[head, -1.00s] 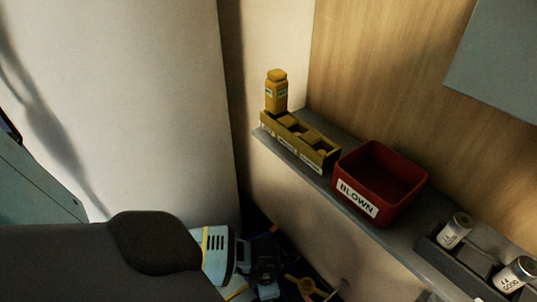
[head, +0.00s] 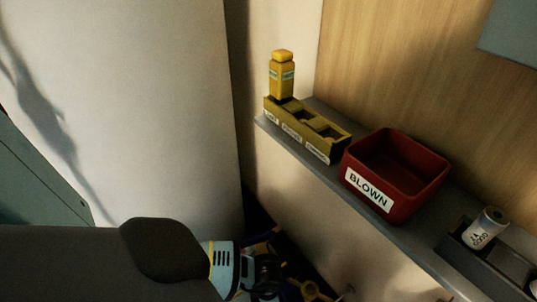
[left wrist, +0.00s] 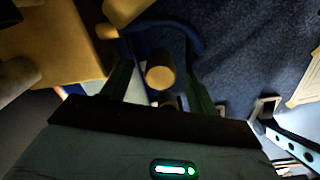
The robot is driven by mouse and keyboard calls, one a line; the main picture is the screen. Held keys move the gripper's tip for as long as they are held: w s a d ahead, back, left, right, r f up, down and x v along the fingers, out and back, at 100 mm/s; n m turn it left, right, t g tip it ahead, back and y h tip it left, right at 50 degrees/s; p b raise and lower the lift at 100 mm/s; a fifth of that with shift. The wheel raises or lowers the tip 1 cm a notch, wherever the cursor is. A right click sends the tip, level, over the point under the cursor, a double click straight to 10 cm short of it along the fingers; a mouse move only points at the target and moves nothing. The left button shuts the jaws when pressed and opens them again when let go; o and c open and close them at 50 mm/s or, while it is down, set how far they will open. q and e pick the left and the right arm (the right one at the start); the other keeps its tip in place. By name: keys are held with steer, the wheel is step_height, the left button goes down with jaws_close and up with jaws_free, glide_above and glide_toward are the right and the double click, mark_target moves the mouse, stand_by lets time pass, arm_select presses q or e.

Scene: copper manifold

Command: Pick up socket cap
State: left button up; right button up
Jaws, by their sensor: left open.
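In the left wrist view a round, tan-yellow end of a short cylinder (left wrist: 160,77), possibly the socket cap, shows between the two dark fingers of my left gripper (left wrist: 160,85). The fingers are open and apart from it on both sides; I cannot tell how far ahead of them it lies. In the head view my left gripper (head: 266,276) is a dark shape low in the picture, below the shelf, with its fingertips hard to make out. A yellow piece (head: 312,291) shows beside it at the bottom edge. My right gripper is not in view.
A grey shelf (head: 415,240) holds a yellow compartment tray (head: 318,146) with a yellow bottle-shaped piece (head: 282,76), a red bin (head: 415,195) labelled BLOWN, and a dark holder with a white cylinder (head: 486,229). A pale wall panel (head: 150,90) stands at left.

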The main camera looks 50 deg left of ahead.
arm_select(q)
steer(key=shift+c, duration=0.3)
steer(key=c, duration=1)
steer(key=shift+c, duration=0.2)
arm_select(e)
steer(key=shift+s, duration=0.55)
arm_select(q)
steer(key=shift+r, duration=0.1)
